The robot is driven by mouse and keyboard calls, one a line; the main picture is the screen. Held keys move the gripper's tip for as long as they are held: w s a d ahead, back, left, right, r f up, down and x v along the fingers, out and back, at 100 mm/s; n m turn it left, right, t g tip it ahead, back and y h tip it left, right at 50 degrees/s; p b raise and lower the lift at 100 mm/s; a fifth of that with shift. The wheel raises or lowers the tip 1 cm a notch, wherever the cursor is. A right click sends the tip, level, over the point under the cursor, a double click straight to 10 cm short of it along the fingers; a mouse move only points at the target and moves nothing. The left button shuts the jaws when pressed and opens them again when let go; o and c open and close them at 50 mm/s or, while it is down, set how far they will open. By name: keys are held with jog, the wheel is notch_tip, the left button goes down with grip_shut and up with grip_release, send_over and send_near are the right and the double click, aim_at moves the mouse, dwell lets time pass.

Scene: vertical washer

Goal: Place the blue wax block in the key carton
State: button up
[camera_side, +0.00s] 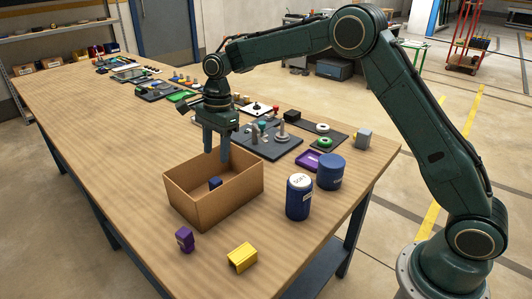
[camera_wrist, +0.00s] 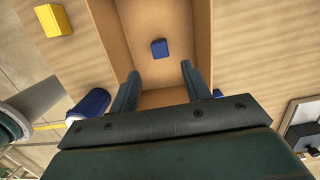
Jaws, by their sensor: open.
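The blue wax block (camera_side: 215,182) lies inside the open cardboard key carton (camera_side: 205,207) on the bench. In the wrist view the block (camera_wrist: 159,48) rests on the carton floor, apart from the walls (camera_wrist: 203,40). My gripper (camera_side: 217,158) points down over the carton's back part, with its fingers at about rim height. The fingers are apart and nothing is between them; they also show in the wrist view (camera_wrist: 160,82). The block is beyond the fingertips and not touched.
A blue-and-white canister (camera_side: 299,198) and a blue round tub (camera_side: 330,172) stand right of the carton. A purple block (camera_side: 184,239) and a yellow block (camera_side: 242,257) lie in front. A dark board with parts (camera_side: 268,140) lies behind. Bench room at left is clear.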

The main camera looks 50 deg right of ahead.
jog(key=shift+r, duration=0.1)
jog(key=s+d+r+n+t, duration=0.35)
jog(key=s+r+n, duration=0.55)
jog(key=s+r, duration=0.7)
jog(key=s+d+f+n, duration=0.1)
jog(key=s+n, duration=0.2)
jog(key=s, duration=0.4)
jog(key=s+d+f+n+t+h, duration=0.1)
jog(key=s+d+n, duration=0.1)
jog(key=s, duration=0.5)
jog(key=s+d+f+n+t, duration=0.1)
jog(key=s+d+f+n, duration=0.1)
jog(key=s+n, duration=0.2)
jog(key=s, duration=0.3)
jog(key=shift+h, duration=0.4)
